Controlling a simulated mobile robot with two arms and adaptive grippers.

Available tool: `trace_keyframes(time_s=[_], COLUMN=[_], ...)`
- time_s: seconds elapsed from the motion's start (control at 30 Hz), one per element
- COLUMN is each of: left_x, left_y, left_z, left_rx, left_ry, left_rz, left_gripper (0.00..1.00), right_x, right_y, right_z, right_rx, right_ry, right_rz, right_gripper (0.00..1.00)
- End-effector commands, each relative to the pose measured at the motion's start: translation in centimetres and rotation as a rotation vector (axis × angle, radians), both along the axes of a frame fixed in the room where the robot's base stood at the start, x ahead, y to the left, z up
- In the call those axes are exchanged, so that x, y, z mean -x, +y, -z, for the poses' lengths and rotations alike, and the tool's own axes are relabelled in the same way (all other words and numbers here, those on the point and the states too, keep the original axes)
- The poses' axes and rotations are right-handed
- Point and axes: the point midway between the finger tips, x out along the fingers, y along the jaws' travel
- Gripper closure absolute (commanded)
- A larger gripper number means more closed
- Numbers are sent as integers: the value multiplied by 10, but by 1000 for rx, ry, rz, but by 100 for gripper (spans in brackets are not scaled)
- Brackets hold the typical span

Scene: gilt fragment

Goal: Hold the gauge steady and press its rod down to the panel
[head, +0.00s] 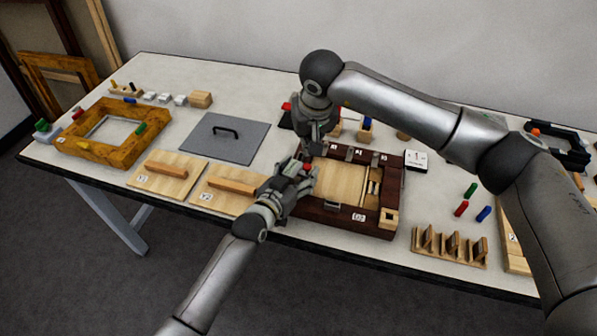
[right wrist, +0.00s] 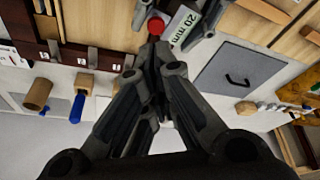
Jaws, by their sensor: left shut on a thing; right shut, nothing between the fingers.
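The gauge shows in the right wrist view as a small block with a "20 mm" label (right wrist: 181,24) and a red-topped rod (right wrist: 156,25) beside the label. In the head view the red top (head: 307,167) is just visible between the grippers; the rest is mostly hidden. My left gripper (head: 301,174) is shut on the gauge at the left side of the dark frame (head: 325,222). My right gripper (head: 311,153) is shut and empty, its tips (right wrist: 153,47) pointing at the red top from above. I cannot tell whether they touch. The pale wood panel (head: 337,183) lies inside the frame.
A grey plate with a handle (head: 224,138) and two wooden boards (head: 167,173) lie left of the frame. A slotted wooden rack (head: 448,247) and several coloured pegs (head: 462,209) lie right. Bare tabletop (head: 270,85) shows at the back.

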Motion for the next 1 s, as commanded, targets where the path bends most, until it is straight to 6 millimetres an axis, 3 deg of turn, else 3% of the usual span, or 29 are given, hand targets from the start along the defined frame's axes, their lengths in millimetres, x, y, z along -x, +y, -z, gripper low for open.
trace_keyframes(time_s=[0.13, 0.43, 0.47, 0.63, 1.0], left_x=[0, 0, 0, 0, 1], left_y=[0, 0, 0, 0, 0], left_z=[1, 1, 1, 1, 0], left_rx=[-1, -1, -1, -1, 0], left_ry=[2, 2, 2, 2, 0], left_rz=[0, 0, 0, 0, 0], left_gripper=[64, 64, 36, 15, 13], right_x=[0, 0, 0, 0, 0], right_y=[0, 0, 0, 0, 0], right_z=[-10, -13, -13, -12, -12], right_rx=[1, 1, 1, 1, 0], right_ry=[-1, 1, 0, 0, 0], right_rz=[0, 0, 0, 0, 0], right_gripper=[100, 100, 100, 100, 100])
